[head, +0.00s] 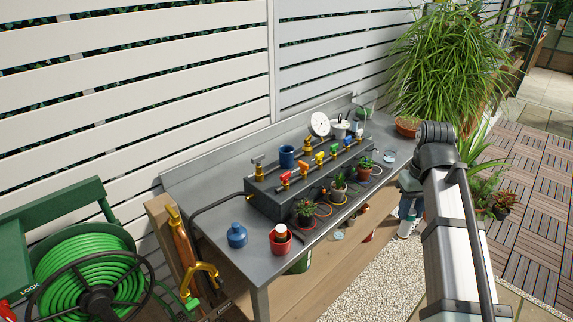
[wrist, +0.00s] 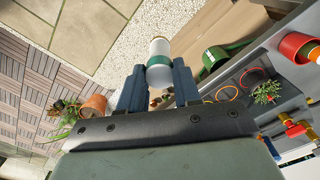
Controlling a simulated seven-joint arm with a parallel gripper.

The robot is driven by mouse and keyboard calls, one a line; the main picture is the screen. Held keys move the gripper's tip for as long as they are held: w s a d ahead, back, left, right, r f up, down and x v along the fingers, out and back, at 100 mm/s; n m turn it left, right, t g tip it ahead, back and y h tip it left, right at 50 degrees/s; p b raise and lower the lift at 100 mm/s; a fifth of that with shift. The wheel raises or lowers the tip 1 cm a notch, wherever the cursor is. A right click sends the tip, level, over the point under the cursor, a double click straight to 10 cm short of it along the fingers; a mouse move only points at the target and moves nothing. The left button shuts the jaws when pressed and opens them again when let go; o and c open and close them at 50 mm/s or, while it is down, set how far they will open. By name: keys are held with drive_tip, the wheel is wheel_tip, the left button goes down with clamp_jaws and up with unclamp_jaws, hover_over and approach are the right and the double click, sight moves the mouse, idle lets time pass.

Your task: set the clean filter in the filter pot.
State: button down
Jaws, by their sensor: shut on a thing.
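The clean filter (wrist: 158,75) is a white cylinder with a green band. In the wrist view it sits between the two blue fingers of my gripper (wrist: 160,90), which is shut on it. In the head view my gripper (head: 408,190) is by the bench's right front edge, partly hidden by my arm. A blue open-topped pot (head: 287,159), which looks like the filter pot, stands at the back left of the dark valve box, well apart from my gripper. Its inside cannot be seen clearly. A blue lid-like piece (head: 236,237) lies on the bench at front left.
A red pot (head: 281,246) holding a white and orange-red piece stands near the bench's front edge. The dark box (head: 263,203) carries several coloured valves and a white gauge (head: 320,124). Small potted plants (head: 338,188) line its front. A large leafy plant (head: 440,70) stands behind right.

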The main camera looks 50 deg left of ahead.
drive_tip(key=w+d+m, duration=0.2)
drive_tip(key=w+d, duration=0.2)
drive_tip(key=d, duration=0.8)
drive_tip(key=w+d+m, duration=0.2)
drive_tip(key=w+d, duration=0.2)
drive_tip(key=d, duration=0.7)
drive_tip(key=w+d+m, duration=0.2)
drive_tip(key=w+d, duration=0.1)
drive_tip(key=d, duration=0.9)
drive_tip(key=shift+s+a+r+n, duration=1.7)
drive_tip(key=shift+a+n, duration=0.85)
drive_tip(key=shift+a, duration=10.9)
drive_tip(key=shift+s+a+r+n, duration=1.65)
drive_tip(key=shift+a+n, duration=0.95)
drive_tip(key=shift+a, duration=10.8)
drive_tip(key=shift+s+a+r+n, duration=1.65)
drive_tip(key=shift+a+n, duration=0.9)
drive_tip(key=shift+a, duration=10.9)
wheel_tip(320, 180, down, 9)
drive_tip(key=shift+w, duration=0.15)
drive_tip(key=shift+f, duration=0.3)
